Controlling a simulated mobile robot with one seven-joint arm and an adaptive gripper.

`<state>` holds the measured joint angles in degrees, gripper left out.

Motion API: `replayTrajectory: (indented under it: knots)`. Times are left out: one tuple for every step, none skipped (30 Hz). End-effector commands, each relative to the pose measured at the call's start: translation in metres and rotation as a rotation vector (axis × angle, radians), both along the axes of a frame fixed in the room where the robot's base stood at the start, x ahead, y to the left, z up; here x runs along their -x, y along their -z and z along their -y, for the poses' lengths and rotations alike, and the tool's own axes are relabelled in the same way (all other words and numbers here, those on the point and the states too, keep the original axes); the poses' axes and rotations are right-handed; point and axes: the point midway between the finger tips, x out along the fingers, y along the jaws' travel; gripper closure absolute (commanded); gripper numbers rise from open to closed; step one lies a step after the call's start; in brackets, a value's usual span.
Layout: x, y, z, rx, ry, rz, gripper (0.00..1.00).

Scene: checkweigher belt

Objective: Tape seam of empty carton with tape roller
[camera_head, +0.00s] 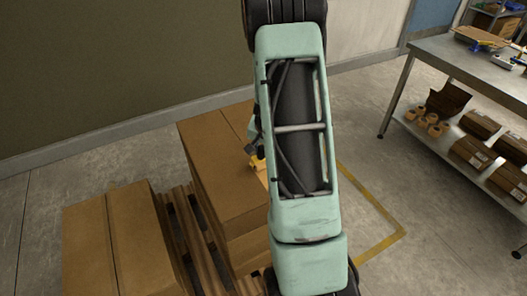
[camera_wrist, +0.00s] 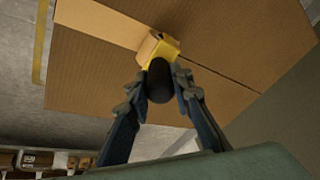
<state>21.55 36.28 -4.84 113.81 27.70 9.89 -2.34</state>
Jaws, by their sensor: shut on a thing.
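The carton (camera_head: 205,145) is a brown box on the stack beside my arm in the head view. Its top, with a seam across it, fills much of the wrist view (camera_wrist: 95,65). My gripper (camera_wrist: 160,78) is shut on the dark handle of the tape roller (camera_wrist: 166,47), which has a yellow frame and a tan roll. The roller head is over the carton's top at the seam; whether it touches is unclear. In the head view my arm hides most of the gripper, and only a bit of the yellow roller (camera_head: 259,166) shows.
More brown cartons (camera_head: 125,235) stand at the lower left, beside a wooden pallet (camera_head: 190,230). A metal table (camera_head: 470,60) at the right holds tools, with tape rolls (camera_head: 422,120) and small boxes on its lower shelf. Yellow-lined floor between is clear.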

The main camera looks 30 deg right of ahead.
Motion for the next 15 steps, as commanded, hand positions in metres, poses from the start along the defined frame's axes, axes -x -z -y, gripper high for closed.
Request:
replayTrajectory:
  knots:
    - [-0.003, -0.001, 0.000, 0.001, -0.001, 0.001, 1.00]
    - [-0.005, -0.001, 0.000, 0.001, -0.001, 0.001, 1.00]
    - [-0.007, -0.001, 0.000, 0.001, -0.001, 0.001, 1.00]
    - [-0.009, -0.001, 0.000, 0.001, -0.001, 0.001, 1.00]
    - [-0.012, -0.001, 0.000, 0.001, -0.001, 0.001, 1.00]
    - [-0.014, -0.001, 0.000, 0.000, -0.001, 0.000, 1.00]
    - [-0.016, -0.001, 0.001, 0.000, -0.001, 0.000, 1.00]
    - [-0.018, -0.001, 0.001, 0.001, -0.002, 0.000, 1.00]
    - [-0.021, -0.001, 0.001, 0.001, -0.002, 0.000, 1.00]
    - [-0.023, -0.001, 0.001, 0.001, -0.002, 0.000, 1.00]
    - [-0.024, -0.001, 0.001, 0.001, -0.002, 0.000, 1.00]
    - [-0.025, 0.000, 0.001, 0.001, -0.002, 0.000, 1.00]
    - [-0.025, 0.000, 0.001, 0.000, -0.001, 0.000, 1.00]
    - [-0.026, 0.000, 0.001, 0.000, -0.001, 0.000, 1.00]
    - [-0.028, 0.000, 0.001, 0.000, -0.001, 0.000, 1.00]
